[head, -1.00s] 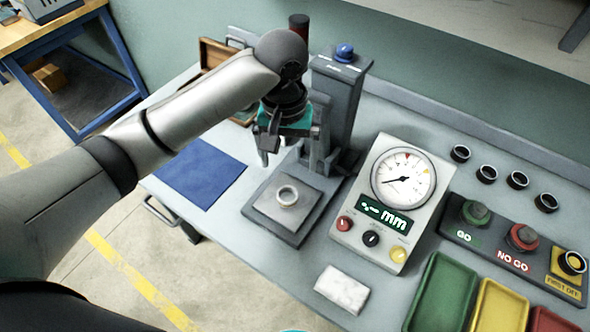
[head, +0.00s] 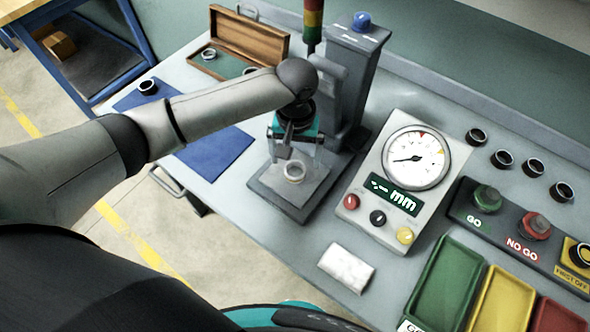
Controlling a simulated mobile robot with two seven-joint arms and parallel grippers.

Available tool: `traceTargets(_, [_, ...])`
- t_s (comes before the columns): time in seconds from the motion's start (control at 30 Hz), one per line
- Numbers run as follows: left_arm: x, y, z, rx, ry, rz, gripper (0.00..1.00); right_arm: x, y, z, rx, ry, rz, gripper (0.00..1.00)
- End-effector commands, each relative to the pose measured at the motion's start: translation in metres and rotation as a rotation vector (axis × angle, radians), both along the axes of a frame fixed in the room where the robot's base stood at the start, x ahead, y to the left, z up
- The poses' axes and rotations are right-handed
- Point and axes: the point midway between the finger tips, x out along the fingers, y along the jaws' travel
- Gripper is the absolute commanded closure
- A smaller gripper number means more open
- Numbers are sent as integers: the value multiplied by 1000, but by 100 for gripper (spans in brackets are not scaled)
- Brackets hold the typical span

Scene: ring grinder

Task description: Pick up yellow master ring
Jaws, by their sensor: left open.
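A pale cream ring (head: 294,171) lies flat on the light plate of the grey gauge stand (head: 263,187); no clear yellow shows on it. My left gripper (head: 294,154) is open just above this ring, fingers pointing down. One finger comes close to the ring's far rim; I cannot tell whether they touch. An open wooden case (head: 255,38) at the back left holds two pale rings, one on the left (head: 209,54) and one partly behind my arm (head: 249,70). Neither looks clearly yellow. My right gripper is not in view.
The gauge column (head: 350,80) stands close behind my left gripper. The dial box (head: 375,215) is to the right. A black ring (head: 148,87) lies on the blue mat (head: 215,150).

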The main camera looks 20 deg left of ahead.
Motion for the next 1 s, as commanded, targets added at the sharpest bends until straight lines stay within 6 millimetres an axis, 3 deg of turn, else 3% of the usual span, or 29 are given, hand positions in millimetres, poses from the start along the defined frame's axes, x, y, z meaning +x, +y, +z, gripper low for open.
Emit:
traceTargets(0.2, [-2, 1, -32, 2, 2, 0, 0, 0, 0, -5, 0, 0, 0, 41])
traceTargets(0.5, [-2, 1, -35, 1, 0, -1, 1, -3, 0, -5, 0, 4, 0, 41])
traceTargets(1.0, [-2, 1, -35, 1, 0, -1, 58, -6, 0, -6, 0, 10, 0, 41])
